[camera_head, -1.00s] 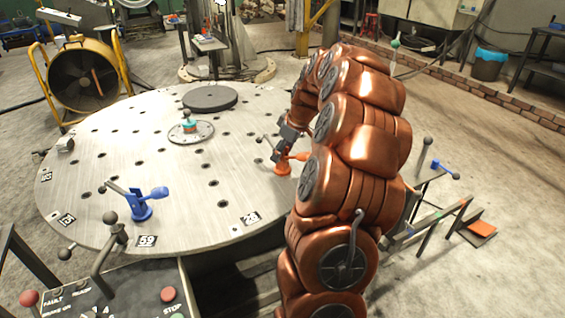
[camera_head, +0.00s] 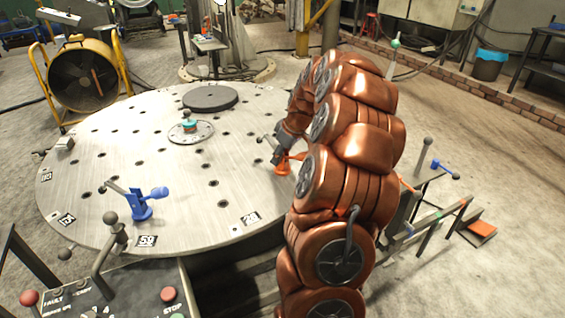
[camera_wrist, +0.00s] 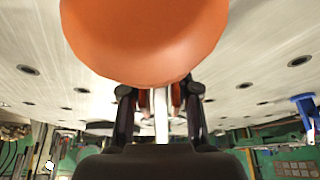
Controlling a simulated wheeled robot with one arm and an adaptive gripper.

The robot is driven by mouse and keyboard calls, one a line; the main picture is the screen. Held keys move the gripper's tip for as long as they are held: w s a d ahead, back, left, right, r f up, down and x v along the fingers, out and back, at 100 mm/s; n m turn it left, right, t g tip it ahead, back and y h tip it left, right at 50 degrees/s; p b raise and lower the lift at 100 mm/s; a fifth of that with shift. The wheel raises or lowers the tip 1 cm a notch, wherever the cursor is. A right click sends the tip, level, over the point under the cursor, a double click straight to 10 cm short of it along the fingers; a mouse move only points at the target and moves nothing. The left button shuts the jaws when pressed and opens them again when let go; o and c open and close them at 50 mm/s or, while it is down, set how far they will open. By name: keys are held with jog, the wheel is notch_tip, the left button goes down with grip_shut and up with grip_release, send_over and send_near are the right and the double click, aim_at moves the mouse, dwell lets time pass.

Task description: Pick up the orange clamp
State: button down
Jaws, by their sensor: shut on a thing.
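The orange clamp (camera_head: 283,168) stands on the right side of the round, perforated metal table (camera_head: 150,220), with its bar rising up and left. My arm partly covers it. My gripper (camera_head: 279,151) is at the clamp, its tips small and partly hidden in the head view. In the wrist view a large orange part (camera_wrist: 145,40) of the clamp fills the top. My gripper (camera_wrist: 161,100) is shut there on a pale metal bar of the clamp, between its two dark fingers. The clamp still appears to rest on the table.
A blue clamp (camera_head: 142,205) stands on the table at front left. A dark disc (camera_head: 210,97) and a small hub with a teal part (camera_head: 189,127) lie farther back. A control panel (camera_head: 110,295) with levers is at front left. Racks stand right of my arm.

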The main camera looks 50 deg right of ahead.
jog(key=shift+r, duration=0.1)
jog(key=shift+r, duration=1.65)
jog(key=shift+s+r, duration=0.1)
jog(key=shift+s, duration=0.05)
jog(key=s+a, duration=0.3)
jog(key=s, duration=0.4)
jog(key=s+a+r, duration=0.1)
jog(key=s+a, duration=0.3)
jog(key=s, duration=0.3)
jog(key=shift+r+b, duration=0.2)
jog(key=shift+b, duration=0.25)
jog(key=shift+a, duration=0.1)
jog(key=shift+w, duration=0.1)
